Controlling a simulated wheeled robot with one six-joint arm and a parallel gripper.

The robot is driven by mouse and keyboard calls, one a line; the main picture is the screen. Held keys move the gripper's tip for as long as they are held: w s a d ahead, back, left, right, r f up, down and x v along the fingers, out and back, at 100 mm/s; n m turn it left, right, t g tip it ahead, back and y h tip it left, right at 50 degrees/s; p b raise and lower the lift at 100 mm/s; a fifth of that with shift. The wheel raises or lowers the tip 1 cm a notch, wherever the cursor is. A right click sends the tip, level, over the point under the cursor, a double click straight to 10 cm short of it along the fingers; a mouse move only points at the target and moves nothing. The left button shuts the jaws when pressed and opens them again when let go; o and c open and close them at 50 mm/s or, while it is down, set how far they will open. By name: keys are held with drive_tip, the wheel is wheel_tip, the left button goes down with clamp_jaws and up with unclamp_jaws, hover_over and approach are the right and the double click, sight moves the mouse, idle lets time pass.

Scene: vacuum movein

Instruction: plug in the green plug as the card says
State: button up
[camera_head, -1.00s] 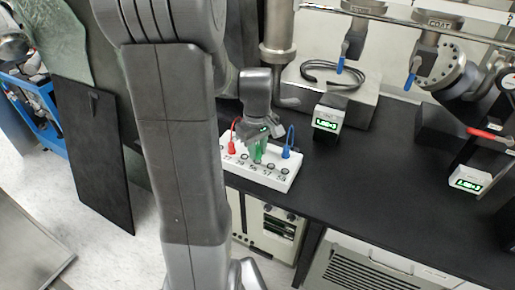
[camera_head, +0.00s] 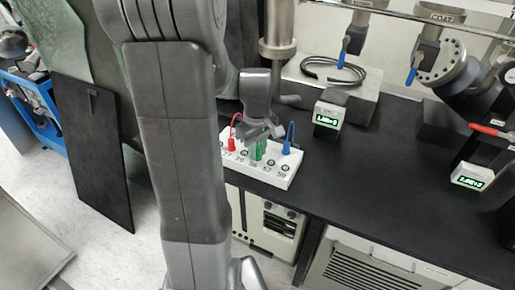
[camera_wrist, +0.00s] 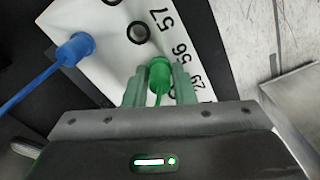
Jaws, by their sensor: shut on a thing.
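My gripper (camera_head: 260,140) is shut on the green plug (camera_wrist: 159,74), which shows between the two fingers in the wrist view with its green cable running back toward my gripper. The plug is at the white socket strip (camera_wrist: 110,75), beside the printed number 56. The plug covers what is under it, so I cannot tell whether it is seated in a socket or just above. An empty ringed socket (camera_wrist: 138,32) is by the number 57. A blue plug (camera_wrist: 75,48) and a red plug (camera_head: 232,145) stand in the strip on either side. I see no readable card.
The strip lies at the front edge of the black bench (camera_head: 370,190). Two small boxes with green displays, one at the middle (camera_head: 328,115) and one at the right (camera_head: 472,176), stand on it. A black cable coil (camera_head: 335,72) lies on a grey block behind. Blue-handled valves hang above.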

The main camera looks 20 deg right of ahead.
drive_tip(key=shift+f, duration=0.25)
drive_tip(key=o, duration=1)
wheel_tip(320, 180, up, 14)
drive_tip(key=shift+f, duration=0.1)
wheel_tip(320, 180, down, 14)
drive_tip(key=shift+r, duration=0.4)
idle(0.4)
